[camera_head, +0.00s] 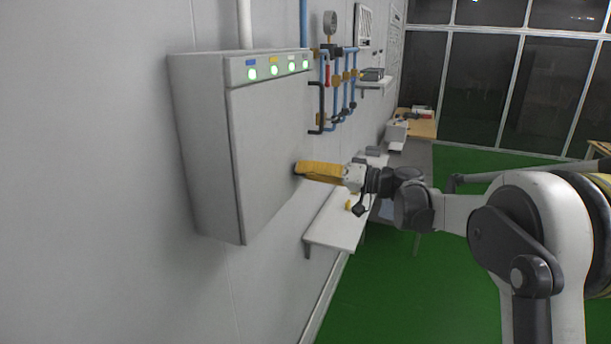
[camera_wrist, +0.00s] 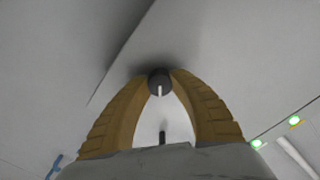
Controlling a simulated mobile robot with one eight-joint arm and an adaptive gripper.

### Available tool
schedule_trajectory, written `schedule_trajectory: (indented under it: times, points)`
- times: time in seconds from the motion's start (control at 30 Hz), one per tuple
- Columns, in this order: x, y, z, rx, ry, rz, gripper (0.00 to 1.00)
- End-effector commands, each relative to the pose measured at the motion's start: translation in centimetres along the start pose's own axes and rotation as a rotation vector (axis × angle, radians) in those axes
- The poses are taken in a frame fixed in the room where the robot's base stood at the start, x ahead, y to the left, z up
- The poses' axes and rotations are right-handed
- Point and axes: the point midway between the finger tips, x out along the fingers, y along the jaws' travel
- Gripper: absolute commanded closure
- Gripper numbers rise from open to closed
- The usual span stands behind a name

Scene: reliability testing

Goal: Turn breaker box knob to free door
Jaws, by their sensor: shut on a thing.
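The grey breaker box (camera_head: 205,150) is mounted on the wall at the left in the head view, and its door (camera_head: 265,150) looks shut. My gripper (camera_head: 298,168) is at the right side of the door, with its yellow fingers pointing at it. In the wrist view my gripper (camera_wrist: 160,78) has its fingertips closed on both sides of the dark round knob (camera_wrist: 160,84). A white mark on the knob lies upright in that view. A second small dark piece with a slot (camera_wrist: 162,137) shows lower between the fingers. The knob is hidden by the fingers in the head view.
Several green lights line the top of the box. Blue pipes (camera_head: 350,95) with a gauge (camera_head: 330,24) are on the wall just right of it. A white shelf (camera_head: 335,228) juts out below my gripper. Green floor is open to the right.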

Motion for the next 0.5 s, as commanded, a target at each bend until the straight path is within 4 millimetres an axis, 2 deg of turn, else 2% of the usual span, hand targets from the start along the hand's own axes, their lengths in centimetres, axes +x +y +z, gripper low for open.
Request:
schedule_trajectory:
  times: [0.2, 0.5]
  points:
    - [0.01, 0.04, 0.06, 0.123, -0.004, 0.0, 1.0]
    - [0.01, 0.01, 0.02, 0.204, -0.005, -0.001, 1.0]
